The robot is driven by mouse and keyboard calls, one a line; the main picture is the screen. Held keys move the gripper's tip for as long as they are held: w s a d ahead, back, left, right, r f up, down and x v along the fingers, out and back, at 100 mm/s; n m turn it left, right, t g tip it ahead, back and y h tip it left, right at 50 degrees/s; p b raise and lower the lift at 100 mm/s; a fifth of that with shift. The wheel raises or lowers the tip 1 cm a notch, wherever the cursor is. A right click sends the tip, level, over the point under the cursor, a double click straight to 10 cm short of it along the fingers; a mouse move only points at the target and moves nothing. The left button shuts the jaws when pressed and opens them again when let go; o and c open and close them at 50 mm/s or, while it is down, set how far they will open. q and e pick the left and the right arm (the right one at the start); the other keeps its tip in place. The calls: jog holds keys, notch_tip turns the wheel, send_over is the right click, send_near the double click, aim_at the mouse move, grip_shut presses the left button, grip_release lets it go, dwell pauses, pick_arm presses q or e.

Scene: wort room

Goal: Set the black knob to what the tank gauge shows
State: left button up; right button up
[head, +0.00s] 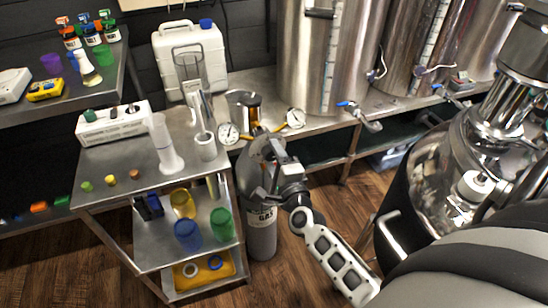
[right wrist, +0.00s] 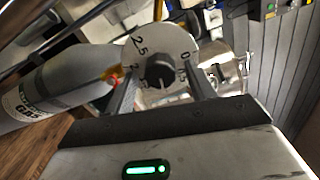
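The black knob (right wrist: 160,70) sits on a white round dial (right wrist: 186,45) with black numbers; 2.5, 2 and 0.5 can be made out. Its pointer setting is not clear. My right gripper (right wrist: 164,84) is open, with one finger on each side of the knob; I cannot tell whether they touch it. In the head view my right gripper (head: 280,158) is at the top of the grey gas cylinder (head: 262,230) and hides the knob. Two round gauges, left (head: 228,133) and right (head: 296,118), flank the cylinder top; their readings are too small to tell. My left gripper is out of view.
A steel cart (head: 130,165) with cups, a white box (head: 112,124) and small colored pieces stands left of the cylinder. A steel bench (head: 262,80) behind bears kettles (head: 325,50) and a white jerrycan (head: 205,60). A shiny vessel (head: 440,170) stands at right.

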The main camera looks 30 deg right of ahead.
jog(key=b+v, duration=0.1)
jog(key=v, duration=1.5)
jog(key=shift+b, duration=0.3)
jog(key=shift+w+a+r, duration=0.1)
jog(key=s+a+f+n+g+y, duration=0.1)
jog(key=a+f+n+g+y, duration=0.2)
jog(key=n, duration=0.9)
jog(key=s+a+f+n+g+y, duration=0.2)
jog(key=a+f+n+g+y, duration=0.1)
jog(key=a+n, duration=0.6)
jog(key=n+g+y, duration=0.1)
jog(key=n, duration=0.2)
jog(key=shift+a+f+n, duration=0.2)
jog(key=shift+a+n, duration=0.15)
jog(key=shift+n, duration=0.05)
